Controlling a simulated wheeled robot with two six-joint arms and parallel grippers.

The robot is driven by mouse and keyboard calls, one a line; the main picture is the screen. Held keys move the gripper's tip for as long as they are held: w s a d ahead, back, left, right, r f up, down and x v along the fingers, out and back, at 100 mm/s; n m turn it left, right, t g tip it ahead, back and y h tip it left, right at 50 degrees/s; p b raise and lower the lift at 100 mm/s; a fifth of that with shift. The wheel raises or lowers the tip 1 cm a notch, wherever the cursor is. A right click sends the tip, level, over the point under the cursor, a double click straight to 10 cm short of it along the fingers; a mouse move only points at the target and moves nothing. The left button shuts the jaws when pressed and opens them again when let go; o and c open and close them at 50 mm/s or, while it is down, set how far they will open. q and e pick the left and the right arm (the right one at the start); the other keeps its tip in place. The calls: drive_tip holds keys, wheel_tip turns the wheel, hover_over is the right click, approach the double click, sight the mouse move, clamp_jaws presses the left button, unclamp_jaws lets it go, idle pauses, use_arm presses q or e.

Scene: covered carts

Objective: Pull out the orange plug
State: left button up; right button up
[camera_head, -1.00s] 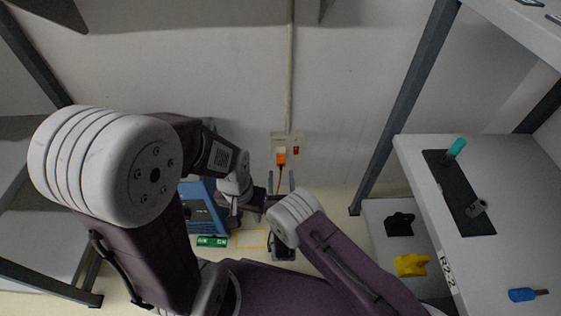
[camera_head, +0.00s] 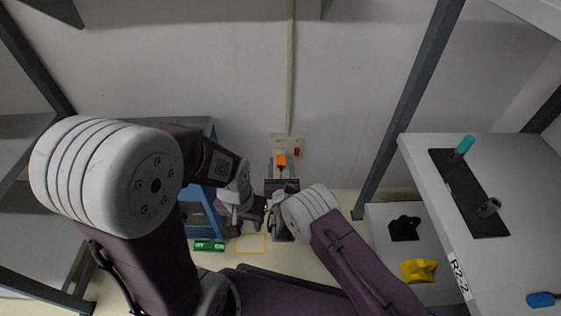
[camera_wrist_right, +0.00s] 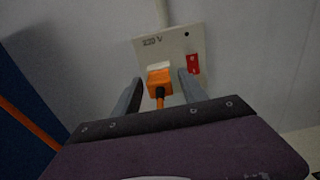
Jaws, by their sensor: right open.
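The orange plug (camera_head: 281,160) sits in the wall socket plate (camera_head: 298,141) at the back. In the right wrist view the plug (camera_wrist_right: 159,82) stands between the two fingers of my right gripper (camera_wrist_right: 161,77). My right gripper (camera_head: 281,168) is open, with a finger on either side of the plug and gaps visible. My left gripper (camera_head: 262,208) is lower and to the left, away from the plug; its fingers are too small and dark to read.
A red switch (camera_wrist_right: 193,64) is on the socket plate, right of the plug. A grey cart (camera_head: 424,170) with tools is at right. A conduit (camera_head: 290,70) runs up the wall.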

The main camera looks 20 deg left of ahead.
idle(0.8)
drive_tip(key=shift+c, duration=0.3)
clamp_jaws()
idle(0.9)
drive_tip(key=shift+s+p, duration=0.15)
drive_tip(key=shift+p, duration=0.15)
drive_tip(key=shift+s+d+p, duration=0.25)
drive_tip(key=shift+s+p, duration=0.25)
drive_tip(key=shift+s, duration=0.2)
drive_tip(key=p+v, duration=0.2)
drive_tip(key=v, duration=0.2)
drive_tip(key=shift+s, duration=0.15)
